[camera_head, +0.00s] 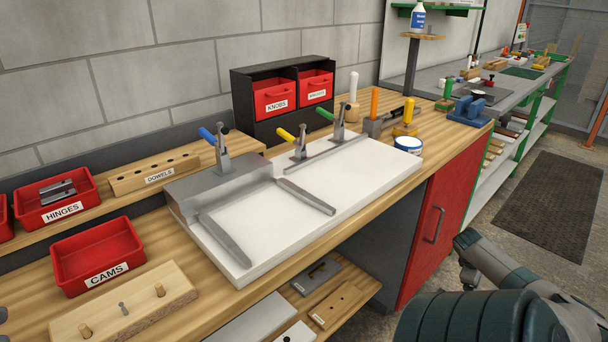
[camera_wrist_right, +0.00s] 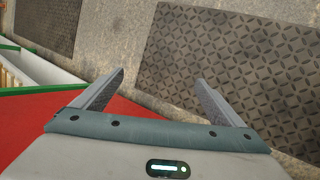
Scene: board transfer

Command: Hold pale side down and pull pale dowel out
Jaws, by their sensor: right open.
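The pale side is a light wooden board (camera_head: 140,311) lying flat on the bench at the lower left of the head view. Two pale dowels stand up from it, one near its right end (camera_head: 160,290) and one near its left end (camera_head: 85,330). A grey pin (camera_head: 123,308) stands between them. My right gripper (camera_wrist_right: 160,77) is open and empty in the right wrist view, over the floor beside a red cabinet, well away from the board. I cannot make out my left gripper; only small dark grey bits show at the left edge.
A red CAMS bin (camera_head: 98,258) stands behind the board. A white panel (camera_head: 290,225) with toggle clamps and grey bars fills the middle bench. A DOWELS block (camera_head: 155,174) and HINGES bin (camera_head: 56,203) stand behind. A dark mat (camera_head: 555,200) lies on the floor.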

